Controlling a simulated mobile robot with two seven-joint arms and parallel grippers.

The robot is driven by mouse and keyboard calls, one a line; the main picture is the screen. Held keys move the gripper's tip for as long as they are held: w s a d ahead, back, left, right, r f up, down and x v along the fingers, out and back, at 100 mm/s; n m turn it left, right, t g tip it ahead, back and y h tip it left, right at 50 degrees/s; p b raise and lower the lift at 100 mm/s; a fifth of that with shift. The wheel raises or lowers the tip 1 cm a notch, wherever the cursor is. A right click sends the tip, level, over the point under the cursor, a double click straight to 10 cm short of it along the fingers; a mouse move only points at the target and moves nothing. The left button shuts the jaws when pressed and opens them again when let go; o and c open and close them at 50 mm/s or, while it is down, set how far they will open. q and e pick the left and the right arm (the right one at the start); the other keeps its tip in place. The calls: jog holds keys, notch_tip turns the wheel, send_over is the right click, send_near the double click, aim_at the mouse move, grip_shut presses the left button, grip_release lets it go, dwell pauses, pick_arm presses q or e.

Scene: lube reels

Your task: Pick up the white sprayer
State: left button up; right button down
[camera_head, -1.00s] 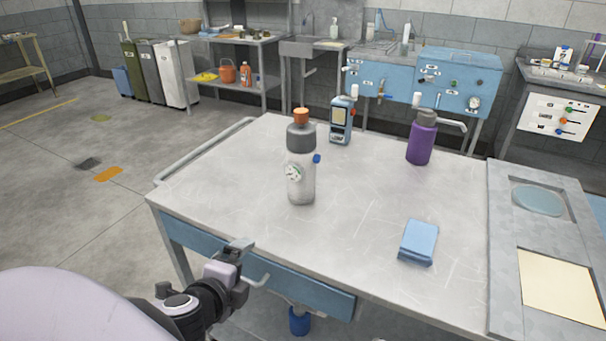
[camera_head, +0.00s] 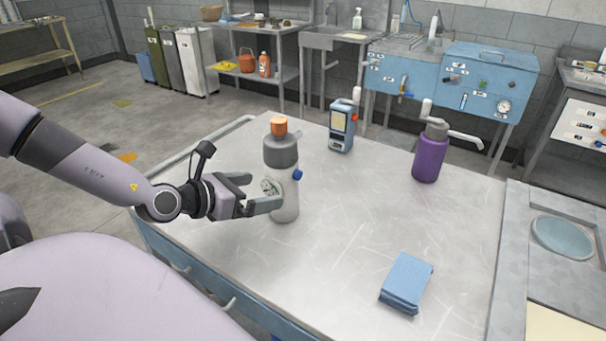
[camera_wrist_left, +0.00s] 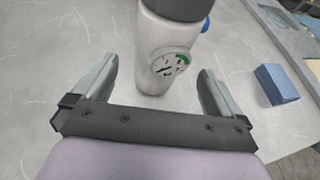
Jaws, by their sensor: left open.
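The white sprayer (camera_head: 286,203) stands upright on the metal table, with a grey collar, an orange cap, a round gauge and a blue knob on its side. My left gripper (camera_head: 262,192) is open at the bottle's left side, at about the height of the gauge. In the left wrist view, the sprayer (camera_wrist_left: 158,78) stands ahead of and between the two open fingers (camera_wrist_left: 158,90). It is not gripped, and whether a finger touches it I cannot tell. My right gripper is not in view.
A blue and white handheld device (camera_head: 341,128) and a purple bottle with a spout (camera_head: 430,157) stand farther back on the table. A folded blue cloth (camera_head: 407,282) lies toward the front right. The table (camera_head: 340,225) is clear around the sprayer.

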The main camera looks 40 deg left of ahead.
aim_at(265, 189)
pick_arm(q)
jog(key=shift+w, duration=0.15)
jog(key=shift+w+f, duration=0.2)
jog(key=shift+w, duration=0.25)
jog(key=shift+w+f, duration=0.1)
jog(key=shift+w, duration=0.15)
jog(key=shift+x, duration=0.85)
jog(key=shift+w+f, duration=0.15)
jog(key=shift+w, duration=0.05)
jog(key=shift+w+d+f+b, duration=0.15)
jog(key=shift+w+d+b, duration=0.1)
jog(key=shift+w+b, duration=0.25)
jog(key=w+b, duration=0.1)
jog(key=b, duration=0.2)
jog(key=shift+f, duration=0.4)
jog(key=shift+w+d+b, duration=0.2)
jog(key=shift+w+b, duration=0.25)
jog(key=shift+b, duration=0.5)
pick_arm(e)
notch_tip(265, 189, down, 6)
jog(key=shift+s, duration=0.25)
